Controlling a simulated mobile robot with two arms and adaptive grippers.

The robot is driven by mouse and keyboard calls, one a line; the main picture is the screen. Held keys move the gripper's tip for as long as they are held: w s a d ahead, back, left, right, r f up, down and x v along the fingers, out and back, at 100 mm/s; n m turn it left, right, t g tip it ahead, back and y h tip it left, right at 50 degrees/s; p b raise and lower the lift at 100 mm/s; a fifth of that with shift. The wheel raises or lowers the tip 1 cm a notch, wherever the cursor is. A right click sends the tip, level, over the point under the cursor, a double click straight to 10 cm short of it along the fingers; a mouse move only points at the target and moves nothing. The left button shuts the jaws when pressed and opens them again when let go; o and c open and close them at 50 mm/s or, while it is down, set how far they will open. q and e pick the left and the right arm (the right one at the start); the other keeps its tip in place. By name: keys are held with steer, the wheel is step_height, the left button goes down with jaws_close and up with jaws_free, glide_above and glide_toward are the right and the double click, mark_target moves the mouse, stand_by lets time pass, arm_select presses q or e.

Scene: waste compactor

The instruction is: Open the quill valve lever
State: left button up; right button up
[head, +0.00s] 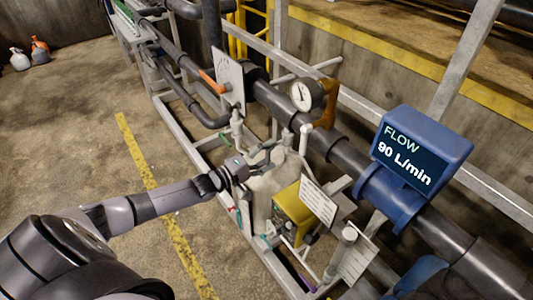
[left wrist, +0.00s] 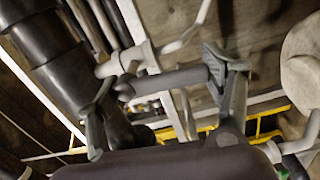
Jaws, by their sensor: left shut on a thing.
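My left gripper (head: 263,158) reaches in from the left beside the pale tank (head: 269,191) and its pipe fittings. In the left wrist view a short dark grey bar, which looks like the quill valve lever (left wrist: 172,82), lies across between the two fingertips. Both fingers touch its ends or sides, and the gripper is shut on it. In the head view the lever is too small and too covered by the gripper to make out. The valve body joint shows pale (left wrist: 120,64) next to the bar. My right gripper is not in view.
A blue flow meter (head: 421,150) reading 90 L/min sits on the dark main pipe at right. A round gauge (head: 302,95), an orange lever (head: 212,82) and a yellow box (head: 290,214) stand close around. Open floor lies at left, with a yellow line (head: 150,180).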

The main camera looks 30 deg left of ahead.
arm_select(q)
steer(key=shift+d+n, duration=0.15)
steer(key=shift+n, duration=0.45)
steer(key=shift+s, duration=0.1)
steer(key=o, duration=1.7)
steer(key=shift+s, duration=0.1)
steer(key=v, duration=1.1)
steer(key=shift+s, duration=0.35)
steer(key=shift+f, duration=0.15)
